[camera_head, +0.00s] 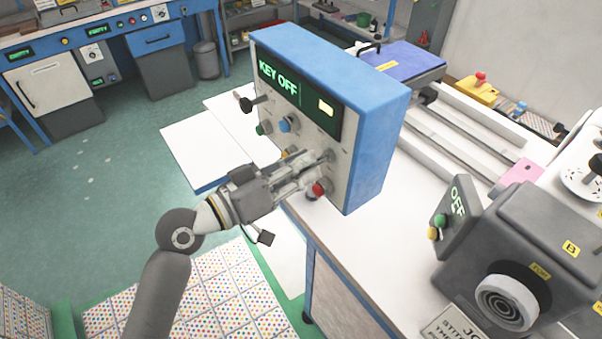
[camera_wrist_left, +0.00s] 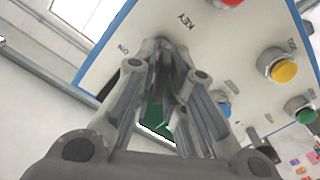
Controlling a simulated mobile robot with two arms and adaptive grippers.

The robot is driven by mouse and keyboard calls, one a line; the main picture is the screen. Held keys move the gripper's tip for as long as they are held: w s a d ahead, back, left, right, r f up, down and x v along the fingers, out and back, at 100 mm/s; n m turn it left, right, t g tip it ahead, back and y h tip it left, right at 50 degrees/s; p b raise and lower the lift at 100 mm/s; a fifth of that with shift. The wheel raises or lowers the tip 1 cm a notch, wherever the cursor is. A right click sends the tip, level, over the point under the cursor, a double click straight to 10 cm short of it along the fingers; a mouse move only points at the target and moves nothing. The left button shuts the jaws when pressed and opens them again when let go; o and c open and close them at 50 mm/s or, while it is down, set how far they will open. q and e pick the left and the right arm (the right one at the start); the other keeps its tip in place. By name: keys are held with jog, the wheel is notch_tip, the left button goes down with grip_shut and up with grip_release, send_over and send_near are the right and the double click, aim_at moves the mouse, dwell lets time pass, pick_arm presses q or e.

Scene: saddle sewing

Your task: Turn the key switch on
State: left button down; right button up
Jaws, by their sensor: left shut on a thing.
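The control box (camera_head: 378,108) is blue with a pale front panel. Its dark display (camera_head: 300,92) reads "KEY OFF" in green. My left gripper (camera_head: 318,163) is at the lower right of the panel, its fingers closed around the grey key switch (camera_head: 329,156), which is mostly hidden by them. In the left wrist view my left gripper (camera_wrist_left: 168,52) meets the panel beside the printed "KEY" and "ON" labels. The key's exact angle cannot be told. My right gripper is not in view.
A red button (camera_head: 319,189) sits just below the fingers. Blue (camera_head: 287,124), green (camera_head: 264,128) and yellow buttons and a black lever (camera_head: 250,103) are to the left. The box stands on a white table (camera_head: 345,240). A grey machine (camera_head: 520,250) stands at the right.

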pick_arm(q)
jog(key=m+b, duration=0.3)
jog(key=m, duration=0.1)
jog(key=shift+f, duration=0.15)
jog(key=m+b, duration=0.1)
jog(key=m, duration=0.2)
jog(key=shift+s+b, duration=0.1)
jog(key=shift+b, duration=0.2)
jog(key=m+b, duration=0.1)
jog(key=m, duration=0.3)
jog(key=shift+s+d, duration=0.1)
jog(key=shift+d+m, duration=0.1)
jog(key=shift+m, duration=2)
jog(key=c, duration=1.6)
grip_release()
jog(key=shift+s, duration=0.1)
